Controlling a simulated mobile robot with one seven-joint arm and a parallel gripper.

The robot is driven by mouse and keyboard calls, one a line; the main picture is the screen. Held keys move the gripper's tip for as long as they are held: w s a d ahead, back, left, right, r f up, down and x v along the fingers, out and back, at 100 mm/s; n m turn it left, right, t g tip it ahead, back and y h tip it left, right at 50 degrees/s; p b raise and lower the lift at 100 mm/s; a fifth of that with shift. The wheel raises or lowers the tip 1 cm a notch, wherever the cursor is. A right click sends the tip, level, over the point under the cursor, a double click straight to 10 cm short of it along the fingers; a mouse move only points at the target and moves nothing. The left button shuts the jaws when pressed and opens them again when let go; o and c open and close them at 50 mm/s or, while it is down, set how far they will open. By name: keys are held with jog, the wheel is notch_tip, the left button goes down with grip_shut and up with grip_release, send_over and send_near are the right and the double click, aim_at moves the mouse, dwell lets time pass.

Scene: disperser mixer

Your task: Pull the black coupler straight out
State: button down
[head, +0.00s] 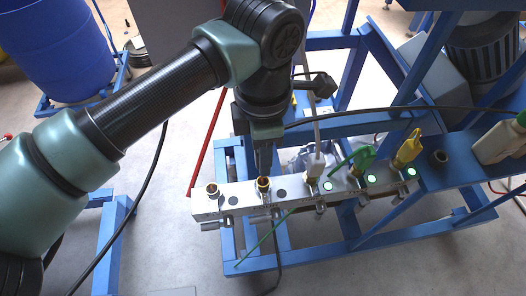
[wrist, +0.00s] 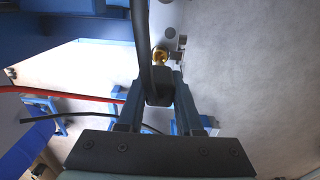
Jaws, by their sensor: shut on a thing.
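My gripper (head: 264,152) points down over the metal manifold bar (head: 236,201) in the head view. In the wrist view my gripper (wrist: 159,88) is shut on the black coupler (wrist: 157,92), with its black hose (wrist: 142,40) leading away toward the top of the picture. A brass port (wrist: 160,56) shows just beyond the coupler, with its round mouth visible. The same port (head: 263,184) shows below my fingertips in the head view. The coupler looks apart from the port, but the gap is hard to judge. In the head view my fingers mostly hide the coupler.
To the right on the bar stand a white coupler (head: 314,166), a green coupler (head: 361,158) and a yellow coupler (head: 407,149). A bare metal port (head: 212,189) is at the left end.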

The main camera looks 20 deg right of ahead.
jog(key=shift+r, duration=0.15)
jog(key=shift+r+p, duration=0.8)
jog(key=shift+r, duration=1.1)
